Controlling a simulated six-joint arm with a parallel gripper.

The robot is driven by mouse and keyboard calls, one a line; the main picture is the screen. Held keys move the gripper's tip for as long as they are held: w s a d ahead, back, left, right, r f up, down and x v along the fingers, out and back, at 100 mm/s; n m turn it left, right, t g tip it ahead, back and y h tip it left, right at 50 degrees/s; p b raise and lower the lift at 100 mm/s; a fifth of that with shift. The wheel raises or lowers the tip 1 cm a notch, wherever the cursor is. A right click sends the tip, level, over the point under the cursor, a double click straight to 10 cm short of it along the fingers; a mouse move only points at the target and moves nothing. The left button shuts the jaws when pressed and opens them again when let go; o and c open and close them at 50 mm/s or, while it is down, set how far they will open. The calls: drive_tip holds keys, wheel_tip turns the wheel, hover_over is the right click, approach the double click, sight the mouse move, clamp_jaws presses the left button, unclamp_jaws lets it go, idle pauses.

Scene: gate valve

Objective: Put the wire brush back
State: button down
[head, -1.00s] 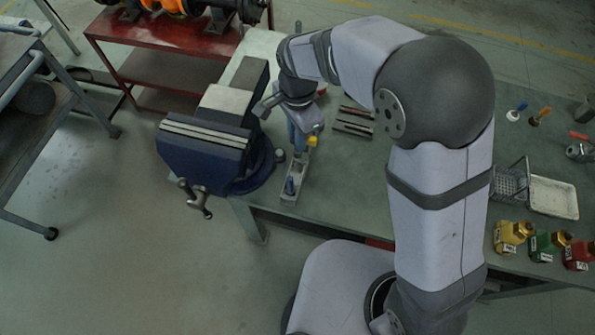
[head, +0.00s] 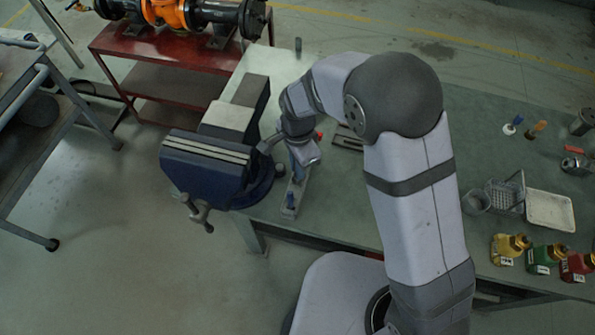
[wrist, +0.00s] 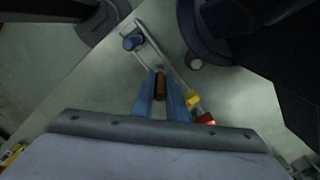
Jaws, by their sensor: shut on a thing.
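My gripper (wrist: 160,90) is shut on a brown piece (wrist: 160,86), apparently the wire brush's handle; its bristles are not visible. In the head view my gripper (head: 298,172) is over a narrow grey tool holder (head: 289,211) on the bench, beside the vise. In the wrist view the holder (wrist: 152,52) runs diagonally beneath the fingers. A blue-handled tool (wrist: 132,42) stands at one end; yellow (wrist: 192,98) and red (wrist: 205,118) handles are at the other. The held piece appears over the holder's middle; I cannot tell whether it is seated.
The blue vise (head: 205,165) stands close left of my gripper. A dark slotted plate (head: 347,139) lies right of it. A wire basket (head: 505,193), white tray (head: 551,204) and bottles (head: 510,248) stand on the right.

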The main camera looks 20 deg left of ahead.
drive_tip(key=shift+f+p, duration=0.45)
drive_tip(key=shift+f, duration=1.35)
drive_tip(key=shift+f, duration=0.2)
drive_tip(key=c, duration=1.7)
unclamp_jaws()
drive_tip(key=shift+c, duration=0.2)
drive_tip(key=shift+r, duration=0.1)
wheel_tip(320, 180, up, 12)
drive_tip(key=b, duration=0.3)
drive_tip(key=shift+r+b, duration=0.15)
drive_tip(key=shift+b, duration=0.2)
